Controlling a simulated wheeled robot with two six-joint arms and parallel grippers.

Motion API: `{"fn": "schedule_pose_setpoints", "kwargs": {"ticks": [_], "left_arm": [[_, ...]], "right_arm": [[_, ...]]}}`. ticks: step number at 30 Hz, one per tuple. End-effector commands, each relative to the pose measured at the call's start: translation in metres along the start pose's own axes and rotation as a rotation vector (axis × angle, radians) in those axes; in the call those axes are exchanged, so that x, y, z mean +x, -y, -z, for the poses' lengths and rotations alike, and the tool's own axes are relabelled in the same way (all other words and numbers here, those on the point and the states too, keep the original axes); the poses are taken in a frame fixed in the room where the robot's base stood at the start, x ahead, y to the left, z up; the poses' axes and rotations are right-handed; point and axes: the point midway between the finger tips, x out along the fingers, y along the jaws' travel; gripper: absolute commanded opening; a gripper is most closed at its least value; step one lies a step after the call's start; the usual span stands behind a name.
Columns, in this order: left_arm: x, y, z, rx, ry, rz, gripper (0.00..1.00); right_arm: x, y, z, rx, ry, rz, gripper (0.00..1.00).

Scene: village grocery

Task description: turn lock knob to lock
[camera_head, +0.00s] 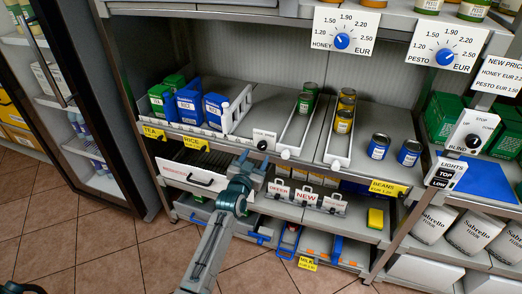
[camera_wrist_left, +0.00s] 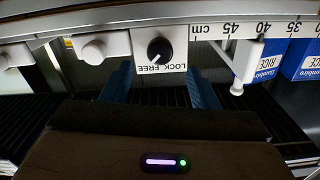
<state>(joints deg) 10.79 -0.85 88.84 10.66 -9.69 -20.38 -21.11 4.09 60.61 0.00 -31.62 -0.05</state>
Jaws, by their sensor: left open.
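The lock knob (camera_wrist_left: 160,50) is a small dark round knob on a white plate marked LOCK and FREE, seen close up in the left wrist view. My left gripper (camera_head: 256,160) is just below the plate, open and empty. Its two blue fingers (camera_wrist_left: 160,88) show on either side of the knob's line, apart from it. My right gripper is not in view.
A white ruler strip (camera_wrist_left: 250,28) with a peg runs beside the plate. White pusher knobs (camera_head: 285,154) of can lanes are close by. Blue rice boxes (camera_head: 215,108) stand on the shelf to the left. A shelf with small signs (camera_head: 306,195) is below my gripper.

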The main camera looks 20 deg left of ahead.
Motion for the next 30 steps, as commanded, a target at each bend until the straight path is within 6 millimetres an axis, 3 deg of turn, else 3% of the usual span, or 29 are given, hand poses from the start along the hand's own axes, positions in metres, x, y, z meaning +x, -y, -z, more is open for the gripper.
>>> {"fn": "schedule_pose_setpoints", "kwargs": {"ticks": [3, 9, 20, 27, 30], "left_arm": [[0.022, 0.000, 0.001, -0.001, 0.001, 0.000, 0.54], [0.043, 0.000, -0.001, -0.001, 0.001, 0.000, 0.54], [0.049, 0.000, -0.001, -0.001, 0.002, 0.000, 0.54], [0.049, 0.000, -0.001, -0.001, 0.002, 0.000, 0.11], [0.049, 0.000, -0.001, -0.001, 0.002, 0.000, 0.10]], "right_arm": [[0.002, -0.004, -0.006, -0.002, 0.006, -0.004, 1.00], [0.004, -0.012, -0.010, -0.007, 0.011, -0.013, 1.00], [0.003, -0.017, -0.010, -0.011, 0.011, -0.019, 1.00], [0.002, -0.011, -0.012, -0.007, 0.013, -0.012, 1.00], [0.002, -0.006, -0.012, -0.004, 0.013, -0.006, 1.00]]}}
